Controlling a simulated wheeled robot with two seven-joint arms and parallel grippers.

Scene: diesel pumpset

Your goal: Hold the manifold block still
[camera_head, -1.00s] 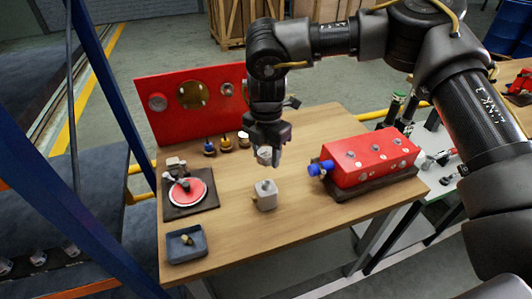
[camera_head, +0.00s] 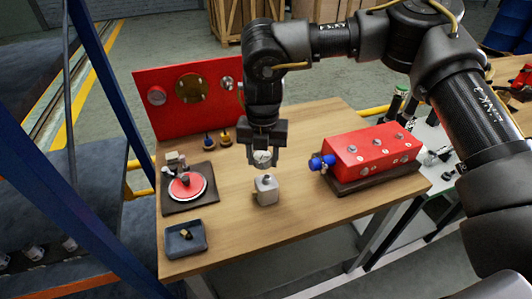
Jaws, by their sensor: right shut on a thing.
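A long red block (camera_head: 372,153) with several round ports on its faces lies on a dark base at the right of the wooden table; it looks like the manifold block. A blue fitting (camera_head: 322,163) sticks out of its left end. My right gripper (camera_head: 263,160) points down, left of the red block and apart from it. It is shut on a pale round thing (camera_head: 262,157), which looks like a small gauge. A small grey block (camera_head: 266,190) with a knob on top stands upright on the table just below the gripper in the picture. My left gripper is out of view.
A red panel (camera_head: 158,117) stands along the table's back. A red disc (camera_head: 187,186) on a dark plate and a grey tray (camera_head: 186,238) with a small part in it are at the left. The front right of the wooden table (camera_head: 305,215) is clear.

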